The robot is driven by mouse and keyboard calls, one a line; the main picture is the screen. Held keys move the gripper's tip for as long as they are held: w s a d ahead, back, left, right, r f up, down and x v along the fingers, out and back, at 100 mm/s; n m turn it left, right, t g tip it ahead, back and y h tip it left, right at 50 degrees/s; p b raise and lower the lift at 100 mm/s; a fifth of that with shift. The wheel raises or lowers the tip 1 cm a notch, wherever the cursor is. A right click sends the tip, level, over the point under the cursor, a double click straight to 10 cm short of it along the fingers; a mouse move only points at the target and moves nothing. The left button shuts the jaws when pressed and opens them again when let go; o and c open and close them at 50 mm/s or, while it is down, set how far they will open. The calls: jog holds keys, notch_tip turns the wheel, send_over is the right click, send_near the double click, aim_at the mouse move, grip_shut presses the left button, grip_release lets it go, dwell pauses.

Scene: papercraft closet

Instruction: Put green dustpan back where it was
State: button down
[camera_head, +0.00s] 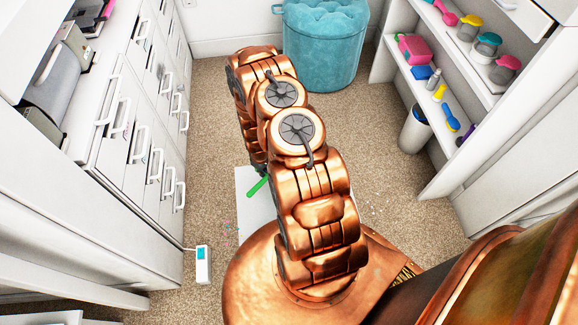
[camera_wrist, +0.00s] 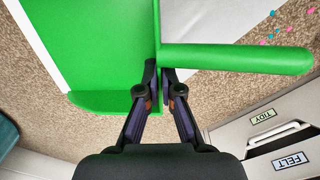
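The green dustpan (camera_wrist: 105,45) fills the upper left of the wrist view, with its round handle (camera_wrist: 240,58) pointing right. My gripper (camera_wrist: 159,72) has its two dark fingertips close together, one on each side of the dustpan's thin back wall at the foot of the handle. It looks shut on that wall. In the head view only a short green piece of the dustpan (camera_head: 258,186) shows; my arm hides the rest and the gripper. I cannot tell whether the dustpan touches the floor.
A white sheet (camera_head: 243,182) lies on the carpet, with small coloured scraps (camera_head: 230,232) beside it. White drawers (camera_head: 130,150) line the left, and a white device (camera_head: 204,265) stands near them. Shelves (camera_head: 455,110) stand right, a grey bin (camera_head: 414,132) below. A teal pouf (camera_head: 325,50) stands behind.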

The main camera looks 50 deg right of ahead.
jog(key=s+f, duration=0.3)
jog(key=f, duration=0.1)
jog(key=shift+s+a+f+b, duration=0.3)
jog(key=shift+a+f+b, duration=0.1)
jog(key=shift+s+a+f+b, duration=0.2)
jog(key=shift+s+a+f, duration=0.1)
jog(key=shift+s+f, duration=0.45)
jog(key=shift+s+a+f+b, duration=0.25)
jog(key=shift+s+f, duration=0.25)
jog(key=shift+f, duration=0.3)
jog(key=shift+w+d+f, duration=0.15)
jog(key=w+d+b, duration=0.2)
jog(key=w+d, duration=0.1)
jog(key=w+d+f+b, duration=0.1)
jog(key=w+d+b, duration=0.1)
jog(key=w+d, duration=0.1)
jog(key=w+d+b, duration=0.2)
jog(key=w+d, duration=0.1)
jog(key=d, duration=0.1)
jog(key=shift+f+b, duration=0.15)
jog(key=shift+b, duration=0.15)
jog(key=shift+w+d, duration=0.6)
jog(key=shift+d, duration=0.1)
jog(key=shift+f+b, duration=0.35)
jog(key=shift+b, duration=0.2)
notch_tip(320, 180, down, 3)
jog(key=shift+b, duration=0.9)
jog(key=shift+r, duration=0.1)
